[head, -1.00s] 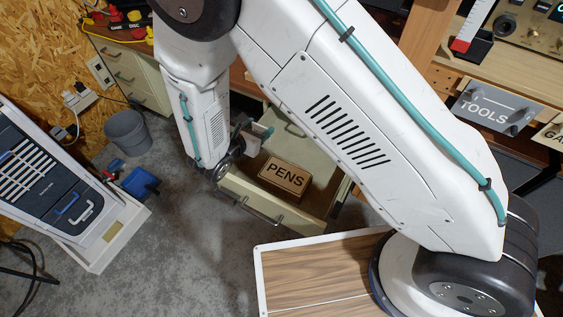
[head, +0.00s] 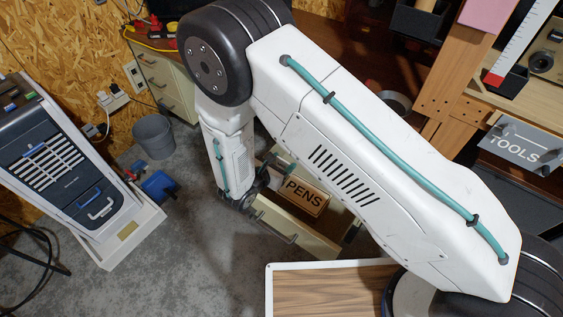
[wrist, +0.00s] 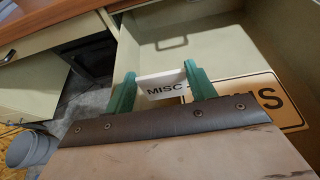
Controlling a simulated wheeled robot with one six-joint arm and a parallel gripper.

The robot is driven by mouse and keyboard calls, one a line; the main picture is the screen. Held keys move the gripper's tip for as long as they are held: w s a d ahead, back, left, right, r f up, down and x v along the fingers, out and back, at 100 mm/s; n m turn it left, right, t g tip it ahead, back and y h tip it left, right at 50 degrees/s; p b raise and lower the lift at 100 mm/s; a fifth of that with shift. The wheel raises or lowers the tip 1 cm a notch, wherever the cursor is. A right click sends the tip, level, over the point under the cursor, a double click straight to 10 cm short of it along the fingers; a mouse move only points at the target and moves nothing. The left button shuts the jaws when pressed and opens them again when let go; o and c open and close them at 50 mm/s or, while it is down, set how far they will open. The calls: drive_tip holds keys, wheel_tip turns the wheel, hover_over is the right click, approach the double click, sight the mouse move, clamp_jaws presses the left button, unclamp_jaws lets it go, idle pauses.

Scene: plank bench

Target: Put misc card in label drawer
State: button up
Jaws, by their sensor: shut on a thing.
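My gripper (wrist: 160,84) is shut on a white card marked MISC (wrist: 162,91), held between two teal fingers. In the wrist view, the card appears over the open drawer, near its left side. The label drawer (head: 292,233) is pulled out and pale green-beige. A tan card marked PENS (wrist: 262,98) lies inside it, to the right of the held card. The PENS card also shows in the head view (head: 307,198). My arm covers part of the drawer in the head view. The exact height of the held card above the drawer floor is unclear.
A grey bucket (head: 154,136) and a blue dustpan (head: 159,186) are on the floor at left, near a dark unit in a white frame (head: 70,165). A wood-topped surface (head: 335,292) with a white rim is at the bottom. A TOOLS label (head: 515,142) is at right.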

drive_tip(key=shift+f, duration=0.3)
drive_tip(key=o, duration=1)
drive_tip(key=shift+c, duration=0.2)
drive_tip(key=shift+r, duration=0.25)
drive_tip(key=v, duration=1.2)
drive_tip(key=shift+r, duration=0.25)
